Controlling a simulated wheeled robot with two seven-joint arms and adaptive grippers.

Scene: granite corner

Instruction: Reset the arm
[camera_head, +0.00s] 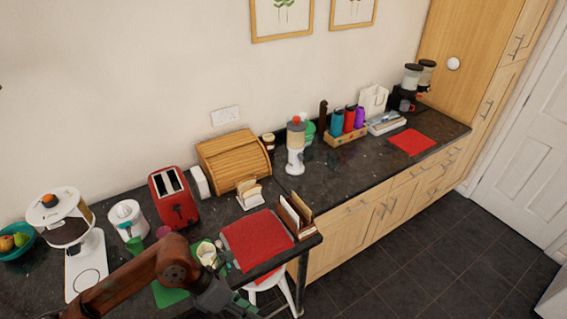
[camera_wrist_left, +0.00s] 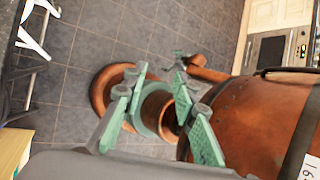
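My left arm (camera_head: 135,278) comes in from the lower left of the head view and bends over the front of the dark counter. Its gripper (camera_head: 238,284) is near the counter's front edge, close to a red mat (camera_head: 258,240) and a white stool (camera_head: 268,284). In the left wrist view the left gripper (camera_wrist_left: 160,82) has its two green fingers apart, with nothing held between them. Copper-coloured parts of my own body fill the middle and right behind the fingers.
A cup (camera_head: 206,252) stands close to the left gripper. A red toaster (camera_head: 173,199), bread box (camera_head: 234,158), blender-like appliance (camera_head: 70,230) and wooden holder (camera_head: 296,213) crowd the counter. Tiled floor (camera_head: 420,255) lies clear at the lower right.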

